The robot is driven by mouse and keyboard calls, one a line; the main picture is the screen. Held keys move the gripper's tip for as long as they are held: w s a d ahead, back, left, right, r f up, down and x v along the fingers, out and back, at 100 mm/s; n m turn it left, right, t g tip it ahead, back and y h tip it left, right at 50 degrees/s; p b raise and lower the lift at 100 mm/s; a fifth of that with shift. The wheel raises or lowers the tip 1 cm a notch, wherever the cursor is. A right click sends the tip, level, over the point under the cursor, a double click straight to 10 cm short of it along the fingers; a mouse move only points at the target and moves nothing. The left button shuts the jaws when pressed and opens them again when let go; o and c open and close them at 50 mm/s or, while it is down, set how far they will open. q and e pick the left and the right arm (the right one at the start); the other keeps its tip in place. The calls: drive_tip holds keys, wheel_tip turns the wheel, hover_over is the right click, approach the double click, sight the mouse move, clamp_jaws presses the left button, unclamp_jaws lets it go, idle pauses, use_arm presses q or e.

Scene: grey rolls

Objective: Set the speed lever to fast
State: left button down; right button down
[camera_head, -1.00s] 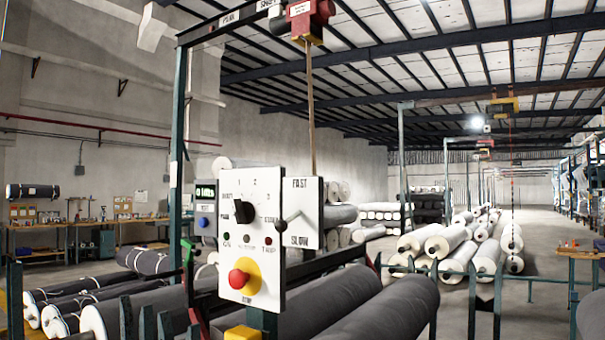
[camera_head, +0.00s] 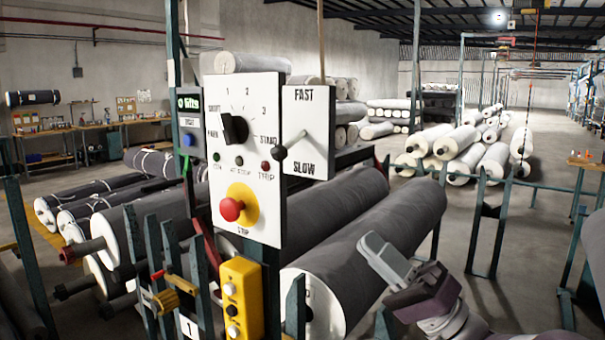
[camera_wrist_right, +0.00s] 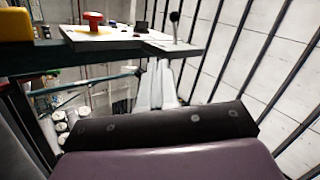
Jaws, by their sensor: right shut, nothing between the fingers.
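The speed lever (camera_head: 279,153) is a thin rod with a dark ball knob. It comes out of a white plate (camera_head: 312,112) marked FAST at the top and SLOW at the bottom. In the head view its knob lies left of and below the rod's root, nearer the SLOW end. In the right wrist view the dark knob (camera_wrist_right: 174,17) stands at the top. My right gripper (camera_head: 368,243) is shut and empty, below and right of the plate, clear of the lever. Its pale fingers show in the right wrist view (camera_wrist_right: 157,82). My left gripper is out of view.
A white control panel (camera_head: 240,140) with a black rotary knob and a red stop button (camera_head: 231,209) adjoins the plate. A yellow button box (camera_head: 242,298) hangs below. A large grey roll (camera_head: 375,245) lies under and behind my right arm. Green rails stand around.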

drive_tip(key=s+n+g, duration=0.1)
drive_tip(key=s+r+g+y, duration=0.1)
drive_tip(key=g, duration=0.1)
drive_tip(key=shift+n+y, duration=0.3)
drive_tip(key=shift+n, duration=0.1)
drive_tip(key=p, duration=0.4)
approach(291, 142)
drive_tip(key=a+r, duration=0.1)
drive_tip(key=a, duration=0.2)
drive_tip(key=a+r, duration=0.1)
drive_tip(key=a, duration=0.1)
drive_tip(key=shift+s+a+r, duration=0.15)
drive_tip(key=shift+a+r, duration=0.1)
drive_tip(key=shift+r, duration=0.1)
